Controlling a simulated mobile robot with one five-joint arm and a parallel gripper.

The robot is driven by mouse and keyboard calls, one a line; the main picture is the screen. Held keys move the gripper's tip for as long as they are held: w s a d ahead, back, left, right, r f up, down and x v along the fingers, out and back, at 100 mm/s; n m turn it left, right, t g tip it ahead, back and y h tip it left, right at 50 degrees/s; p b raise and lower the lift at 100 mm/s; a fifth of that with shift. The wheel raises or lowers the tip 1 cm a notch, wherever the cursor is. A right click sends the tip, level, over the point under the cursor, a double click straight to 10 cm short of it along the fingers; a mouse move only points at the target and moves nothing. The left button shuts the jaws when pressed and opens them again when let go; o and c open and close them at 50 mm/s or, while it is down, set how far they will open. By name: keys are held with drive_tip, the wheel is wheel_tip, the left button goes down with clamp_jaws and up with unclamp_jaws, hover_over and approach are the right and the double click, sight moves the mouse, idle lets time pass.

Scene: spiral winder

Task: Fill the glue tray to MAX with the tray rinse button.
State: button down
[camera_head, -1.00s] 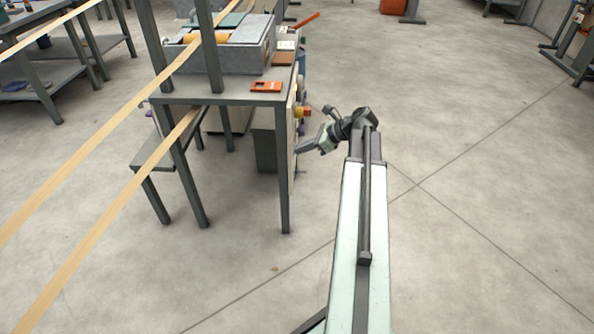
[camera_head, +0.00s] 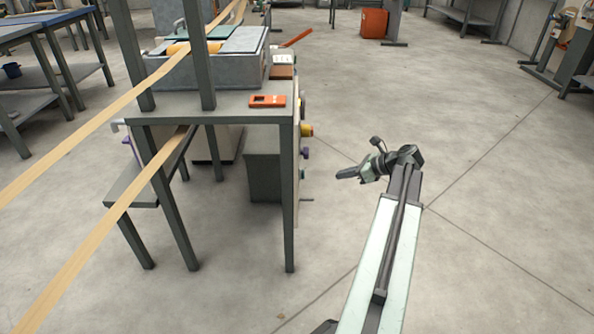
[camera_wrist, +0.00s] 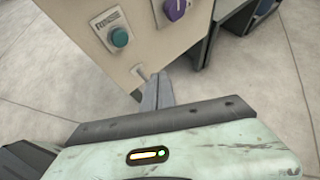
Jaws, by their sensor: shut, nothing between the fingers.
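In the wrist view the tray rinse button is probably the teal round button (camera_wrist: 119,37) in a grey box on a beige panel (camera_wrist: 150,70). The label above it seems to read "RINSE". My gripper (camera_wrist: 158,80) points toward the panel's lower part, below and right of the button. Its fingers are shut with nothing between them. In the head view my gripper (camera_head: 340,174) is in the air right of the machine table, with floor visible between. The glue tray is probably the grey box (camera_head: 245,65) with a yellow roller on the table; its fill level cannot be seen.
A table leg (camera_head: 288,200) stands at the near corner. An orange-red object (camera_head: 267,101) lies on the tabletop. Floor to the right is open.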

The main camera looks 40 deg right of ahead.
sight(303, 174)
drive_tip(key=shift+w, duration=0.2)
drive_tip(key=w+a, duration=0.5)
drive_tip(key=a, duration=0.1)
drive_tip(key=shift+w+a, duration=0.25)
drive_tip(key=shift+a, duration=0.15)
idle(2.0)
drive_tip(key=shift+w+a, duration=0.3)
drive_tip(key=shift+a, duration=0.05)
drive_tip(key=shift+w+a, duration=0.25)
drive_tip(key=shift+a, duration=0.05)
idle(0.7)
idle(2.8)
drive_tip(key=shift+s+d, duration=0.55)
drive_tip(key=shift+d, duration=0.1)
drive_tip(key=shift+d, duration=0.1)
